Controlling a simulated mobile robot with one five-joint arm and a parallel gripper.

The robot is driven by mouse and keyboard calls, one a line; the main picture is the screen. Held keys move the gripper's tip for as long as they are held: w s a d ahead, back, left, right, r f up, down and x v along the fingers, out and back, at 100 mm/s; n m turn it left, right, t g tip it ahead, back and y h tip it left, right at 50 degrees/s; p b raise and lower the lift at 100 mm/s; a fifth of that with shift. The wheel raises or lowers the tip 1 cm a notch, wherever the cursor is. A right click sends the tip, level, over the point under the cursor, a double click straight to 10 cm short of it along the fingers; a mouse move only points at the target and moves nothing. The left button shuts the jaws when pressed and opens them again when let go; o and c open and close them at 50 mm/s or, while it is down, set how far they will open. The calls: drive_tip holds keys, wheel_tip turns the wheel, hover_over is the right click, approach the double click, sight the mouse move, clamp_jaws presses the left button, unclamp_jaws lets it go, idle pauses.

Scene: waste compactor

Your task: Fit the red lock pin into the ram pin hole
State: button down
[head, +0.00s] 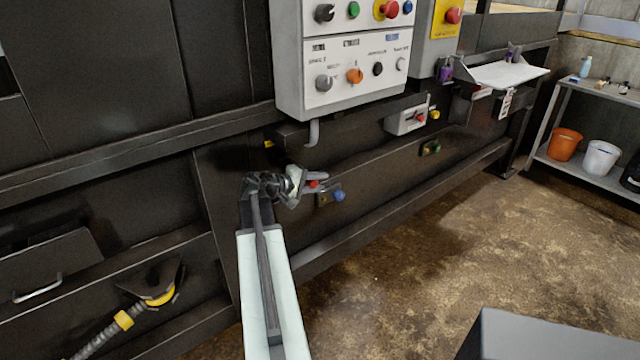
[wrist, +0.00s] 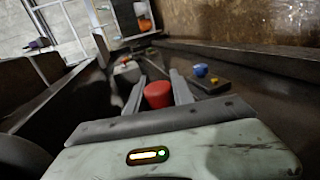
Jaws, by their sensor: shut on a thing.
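The red lock pin (head: 314,183) shows as a small red end at my gripper, in front of the dark machine side. In the wrist view the red pin (wrist: 158,95) sits between the two grey fingers. My gripper (head: 312,177) is shut on it; in the wrist view the fingers (wrist: 157,84) stand on either side of the red head. The pin's shaft is hidden. I cannot make out the ram pin hole in either view.
A blue knob (head: 339,195) on a small plate is just right of my gripper; it also shows in the wrist view (wrist: 200,70). A control panel (head: 345,60) hangs above. A grey box (head: 406,121) is farther right.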

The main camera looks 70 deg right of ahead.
drive_tip(key=w+d, duration=0.3)
drive_tip(key=w, duration=0.2)
drive_tip(key=shift+w+d, duration=0.2)
idle(2.6)
drive_tip(key=c, duration=1)
unclamp_jaws()
drive_tip(key=shift+a, duration=0.1)
drive_tip(key=shift+c, duration=0.5)
drive_tip(key=p+v, duration=0.2)
drive_tip(key=v, duration=0.4)
drive_tip(key=shift+w+a, duration=0.25)
drive_tip(key=shift+w, duration=0.05)
drive_tip(key=shift+r, duration=0.1)
